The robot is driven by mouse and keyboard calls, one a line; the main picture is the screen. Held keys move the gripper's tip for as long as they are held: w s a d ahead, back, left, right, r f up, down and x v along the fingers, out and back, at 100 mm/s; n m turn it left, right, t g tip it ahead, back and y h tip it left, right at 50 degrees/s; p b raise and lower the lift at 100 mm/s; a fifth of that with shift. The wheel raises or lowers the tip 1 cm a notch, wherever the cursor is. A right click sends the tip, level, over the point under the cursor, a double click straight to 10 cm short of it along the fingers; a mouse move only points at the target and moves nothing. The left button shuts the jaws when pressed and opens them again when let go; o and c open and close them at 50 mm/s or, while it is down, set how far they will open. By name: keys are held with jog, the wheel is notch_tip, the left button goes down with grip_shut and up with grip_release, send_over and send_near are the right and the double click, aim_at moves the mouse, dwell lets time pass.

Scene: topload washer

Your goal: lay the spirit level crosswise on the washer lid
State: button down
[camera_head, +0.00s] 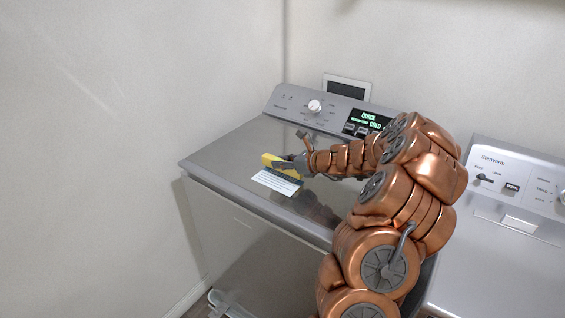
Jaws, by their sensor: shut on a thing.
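The washer lid (225,158) is the grey top of the left machine, and it is closed. A yellow piece, which I take to be the spirit level (268,159), shows at my gripper (284,167) over the front middle of the lid. My gripper is shut on it. Most of the level is hidden behind the gripper, so I cannot tell its length or full direction. I cannot tell whether it touches the lid. A white label with blue print (275,182) is on the lid just in front of the gripper.
The washer's control panel (315,107) with a knob and lit display rises at the lid's back edge. A second machine (500,235) stands at the right. A wall is close on the left. The lid's left part is clear. My copper arm hides the lid's right part.

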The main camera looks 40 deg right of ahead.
jog(key=shift+f, duration=0.5)
dwell(0.3)
jog(key=c, duration=0.9)
grip_release()
jog(key=shift+o, duration=0.2)
jog(key=v, duration=1.2)
